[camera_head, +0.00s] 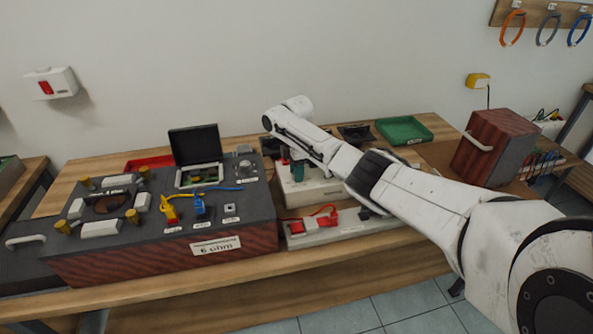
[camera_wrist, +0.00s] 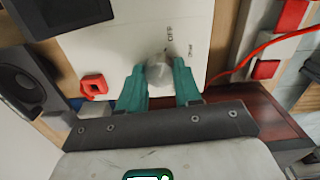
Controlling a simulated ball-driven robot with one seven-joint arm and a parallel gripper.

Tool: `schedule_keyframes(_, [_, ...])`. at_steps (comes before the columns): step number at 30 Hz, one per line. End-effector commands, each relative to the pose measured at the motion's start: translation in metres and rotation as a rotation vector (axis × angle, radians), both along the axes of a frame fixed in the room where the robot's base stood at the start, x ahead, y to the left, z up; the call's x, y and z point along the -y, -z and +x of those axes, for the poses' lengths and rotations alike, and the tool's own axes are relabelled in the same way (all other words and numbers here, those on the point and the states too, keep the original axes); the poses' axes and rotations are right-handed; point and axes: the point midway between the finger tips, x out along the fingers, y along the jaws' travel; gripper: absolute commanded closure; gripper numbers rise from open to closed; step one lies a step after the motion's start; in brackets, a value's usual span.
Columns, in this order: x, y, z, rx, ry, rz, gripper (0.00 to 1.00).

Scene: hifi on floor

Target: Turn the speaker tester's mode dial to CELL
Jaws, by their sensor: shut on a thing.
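The speaker tester (camera_head: 322,192) is a pale box on the bench, partly hidden behind my arm in the head view. Its pale top panel (camera_wrist: 115,50) fills the middle of the wrist view. The mode dial (camera_wrist: 159,68) is a round silver knob on that panel, with small dark labels beyond it and to its right, too blurred to read surely. My gripper (camera_wrist: 160,80) has two green fingers, one on each side of the dial, and is shut on it. In the head view my gripper (camera_head: 297,168) is over the tester, and the dial is hidden.
A red part (camera_wrist: 93,86) sits left of the fingers. A dark box marked 6 ohm (camera_head: 160,245) stands left of the tester. Red clips (camera_head: 312,221) and a red cable lie in front. A green tray (camera_head: 404,130) and a wooden box (camera_head: 492,147) are to the right.

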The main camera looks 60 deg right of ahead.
Motion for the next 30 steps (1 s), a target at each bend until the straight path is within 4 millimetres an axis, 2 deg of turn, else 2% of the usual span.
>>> schedule_keyframes(11, [-0.0009,-0.0006,0.0006,0.000,0.136,0.001,0.97])
schedule_keyframes(30, [-0.0008,0.0000,0.0006,-0.002,0.723,0.001,0.97])
